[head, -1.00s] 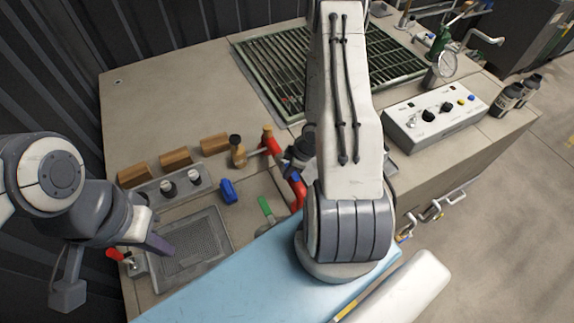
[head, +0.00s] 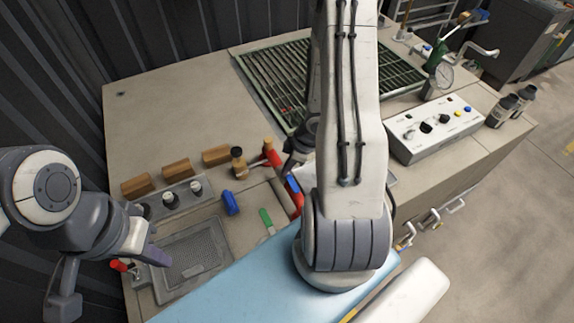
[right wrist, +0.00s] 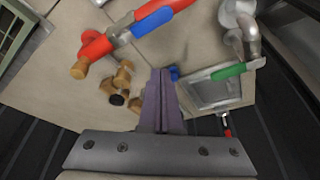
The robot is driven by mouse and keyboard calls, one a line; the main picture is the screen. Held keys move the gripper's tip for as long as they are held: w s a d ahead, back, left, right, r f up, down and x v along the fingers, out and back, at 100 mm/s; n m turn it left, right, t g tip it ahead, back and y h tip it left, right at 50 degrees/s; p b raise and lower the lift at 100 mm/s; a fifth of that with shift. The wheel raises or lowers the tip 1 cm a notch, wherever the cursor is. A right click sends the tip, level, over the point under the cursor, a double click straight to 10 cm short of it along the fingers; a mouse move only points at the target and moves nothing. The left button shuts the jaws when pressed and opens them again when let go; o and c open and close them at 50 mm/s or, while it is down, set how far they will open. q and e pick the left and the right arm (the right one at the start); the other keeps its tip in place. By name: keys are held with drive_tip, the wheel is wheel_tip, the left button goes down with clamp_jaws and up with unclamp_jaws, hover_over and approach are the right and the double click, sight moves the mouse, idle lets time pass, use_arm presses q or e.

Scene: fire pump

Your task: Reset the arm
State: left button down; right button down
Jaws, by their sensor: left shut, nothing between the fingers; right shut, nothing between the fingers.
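My left gripper (head: 148,253) is at the left of the head view, its purple fingers closed and empty over the edge of a grey mesh tray (head: 175,285). My right arm comes down the middle of the head view and hides most of its gripper. In the right wrist view the right gripper (right wrist: 163,80) has its purple fingers together with nothing between them. It hangs above the bench (right wrist: 65,68), beside a red and blue tubular piece (right wrist: 135,33) and clear of it in the picture.
Wooden blocks (head: 175,173), a blue piece (head: 230,203) and a green handle (head: 266,218) lie on the bench. A green grate (head: 270,88) is at the back, and a control box (head: 438,130) and bottles stand at the right. A blue pad (head: 230,292) covers the front.

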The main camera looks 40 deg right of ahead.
idle(0.4)
drive_tip(key=w+a+r+m+h+b, duration=0.1)
drive_tip(key=w+a+r+h+b, duration=0.3)
drive_tip(key=a+r+b, duration=0.45)
drive_tip(key=s+a+r+g+y+b, duration=0.2)
drive_tip(key=s+a+b, duration=0.2)
drive_tip(key=s+a, duration=1.3)
drive_tip(key=shift+s+m+g, duration=0.3)
drive_tip(key=shift+s+g, duration=0.1)
drive_tip(key=shift+s, duration=0.3)
